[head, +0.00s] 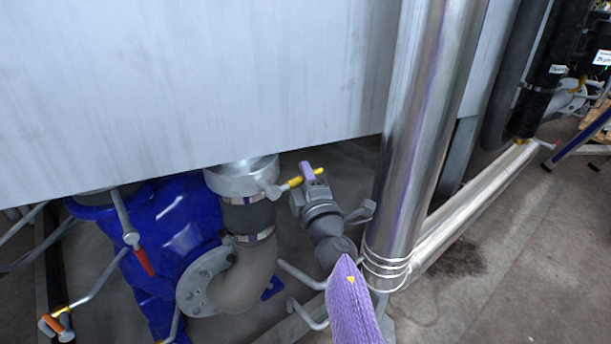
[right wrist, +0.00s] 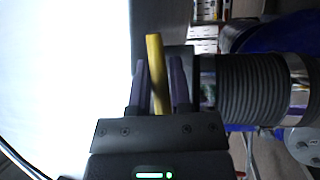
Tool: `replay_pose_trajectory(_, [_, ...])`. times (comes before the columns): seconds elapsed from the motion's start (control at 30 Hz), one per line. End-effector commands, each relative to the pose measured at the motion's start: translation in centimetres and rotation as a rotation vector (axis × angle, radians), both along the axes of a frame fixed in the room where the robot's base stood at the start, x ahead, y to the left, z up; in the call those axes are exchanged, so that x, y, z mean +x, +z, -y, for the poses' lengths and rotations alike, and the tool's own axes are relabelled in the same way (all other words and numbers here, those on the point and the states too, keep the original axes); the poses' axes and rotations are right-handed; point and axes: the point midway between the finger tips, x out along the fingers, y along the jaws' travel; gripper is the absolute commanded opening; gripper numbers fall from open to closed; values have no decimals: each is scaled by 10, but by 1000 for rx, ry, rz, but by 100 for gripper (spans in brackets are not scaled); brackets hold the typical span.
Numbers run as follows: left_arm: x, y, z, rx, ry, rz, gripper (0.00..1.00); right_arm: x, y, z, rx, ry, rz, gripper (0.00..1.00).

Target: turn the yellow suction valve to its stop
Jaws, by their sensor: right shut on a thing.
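The yellow suction valve handle (head: 295,182) is a short yellow bar beside the grey pipe fitting below the large pale tank, in the head view. My right gripper (head: 311,172) reaches it from below, with its purple fingers at the bar. In the right wrist view the yellow handle (right wrist: 154,58) stands between the two purple fingers of my right gripper (right wrist: 158,66), which is shut on it. The bar's tip sticks out past the fingers and leans slightly left. The handle's lower end is hidden by the gripper body. My left gripper is not in view.
The pale tank (head: 190,70) overhangs the valve. A blue pump (head: 180,235) and a grey elbow pipe (head: 245,280) stand left. A shiny vertical pipe (head: 420,130) rises close on the right. A red-tipped lever (head: 143,262) is at lower left. Open floor (head: 530,260) lies right.

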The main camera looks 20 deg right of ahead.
Motion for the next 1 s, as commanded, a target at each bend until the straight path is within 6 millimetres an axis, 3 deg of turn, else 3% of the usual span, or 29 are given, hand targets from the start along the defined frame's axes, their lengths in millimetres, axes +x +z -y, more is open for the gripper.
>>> replay_pose_trajectory(0.53, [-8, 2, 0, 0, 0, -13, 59, 0, -1, 0, 0, 0, -1, 0])
replay_pose_trajectory(1.0, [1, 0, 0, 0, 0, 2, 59, 0, -1, 0, 0, 1, -1, 0])
